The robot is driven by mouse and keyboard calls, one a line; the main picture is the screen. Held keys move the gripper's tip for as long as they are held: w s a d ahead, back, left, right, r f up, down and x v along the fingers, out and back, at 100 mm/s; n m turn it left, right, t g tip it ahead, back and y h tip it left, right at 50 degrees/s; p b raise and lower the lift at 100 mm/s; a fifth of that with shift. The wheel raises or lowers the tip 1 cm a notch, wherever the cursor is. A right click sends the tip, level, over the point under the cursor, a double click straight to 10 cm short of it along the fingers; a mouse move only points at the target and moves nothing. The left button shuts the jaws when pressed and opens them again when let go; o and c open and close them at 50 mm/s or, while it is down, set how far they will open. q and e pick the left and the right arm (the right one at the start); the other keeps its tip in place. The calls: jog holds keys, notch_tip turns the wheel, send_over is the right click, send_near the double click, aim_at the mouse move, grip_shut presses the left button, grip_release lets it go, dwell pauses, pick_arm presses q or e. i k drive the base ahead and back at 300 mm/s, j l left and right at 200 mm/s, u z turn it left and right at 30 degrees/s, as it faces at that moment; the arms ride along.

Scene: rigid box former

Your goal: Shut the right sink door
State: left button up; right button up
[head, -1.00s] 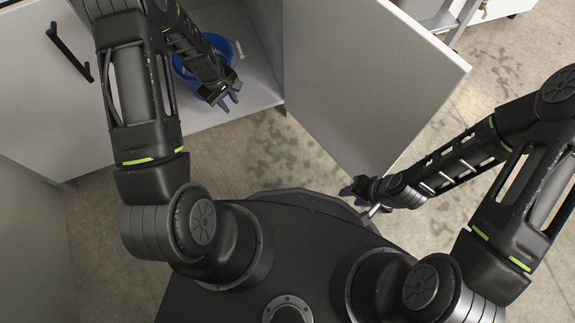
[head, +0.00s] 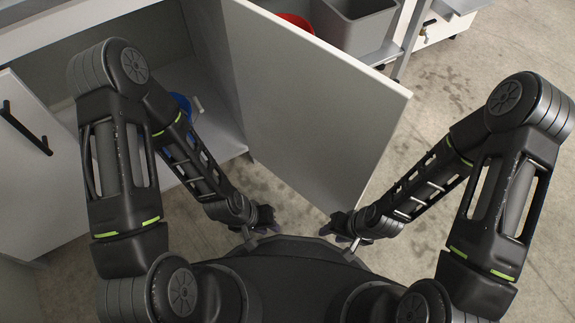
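The right sink door (head: 300,105) is a light grey panel that stands wide open, swung out from the cabinet toward me. My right gripper (head: 343,240) is at the lower outer end of the door, on its right side. Whether it touches the door, and how its fingers stand, is hard to tell. My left gripper (head: 252,236) is low in front of the cabinet opening, left of the door and apart from it. Its fingers are small and dark, so their opening is unclear. The door's handle is not visible.
The left cabinet door (head: 35,170) with a black handle (head: 24,128) is at the left. A blue bucket (head: 181,104) inside the cabinet is partly hidden by my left arm. A grey bin (head: 355,25) and a red container (head: 296,20) stand behind the door.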

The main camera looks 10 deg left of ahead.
aim_at(322, 120)
jog(key=l+u, duration=0.25)
jog(key=l, duration=0.15)
jog(key=k+l+u, duration=0.2)
jog(key=l, duration=0.2)
jog(key=l+u, duration=0.25)
jog(key=k+l+u, duration=0.25)
jog(key=l, duration=0.2)
jog(key=k+l+u, duration=0.2)
jog(key=l, duration=0.15)
jog(key=i+l+u, duration=0.15)
jog(key=l+u, duration=0.2)
jog(key=l, duration=0.15)
jog(key=i+l+u, duration=0.1)
jog(key=l+u, duration=0.25)
jog(key=l, duration=0.15)
jog(key=l+u, duration=0.35)
jog(key=l, duration=0.2)
